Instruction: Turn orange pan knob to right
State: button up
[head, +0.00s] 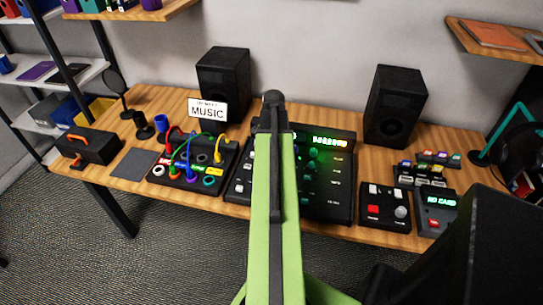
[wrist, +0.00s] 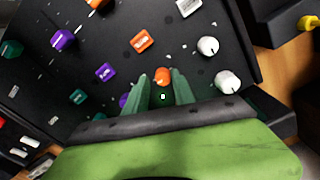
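The orange knob (wrist: 162,77) is round and sits on a dark mixer panel (wrist: 125,20) in the wrist view. My gripper (wrist: 161,78) has one green finger on each side of this knob, with a narrow gap showing between the fingers. I cannot tell whether either finger touches the knob. Its label is not readable. In the head view the black mixer (head: 341,205) is partly hidden behind my green arm, which also hides the gripper and the orange knob.
White knobs (wrist: 208,46) stand close to the right of the fingers. In the head view, a cable box (head: 163,181) stands left of the mixer and a small control box (head: 378,225) right.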

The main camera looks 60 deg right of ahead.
jog(key=shift+o, duration=1)
jog(key=shift+w, duration=0.1)
jog(key=shift+r, duration=0.1)
jog(key=shift+a+r+p, duration=0.1)
jog(key=shift+r+p, duration=0.2)
jog(key=shift+p, duration=0.1)
notch_tip(320, 180, up, 17)
jog(key=p, duration=1.6)
jog(key=shift+f+p, duration=0.2)
jog(key=shift+p, duration=0.1)
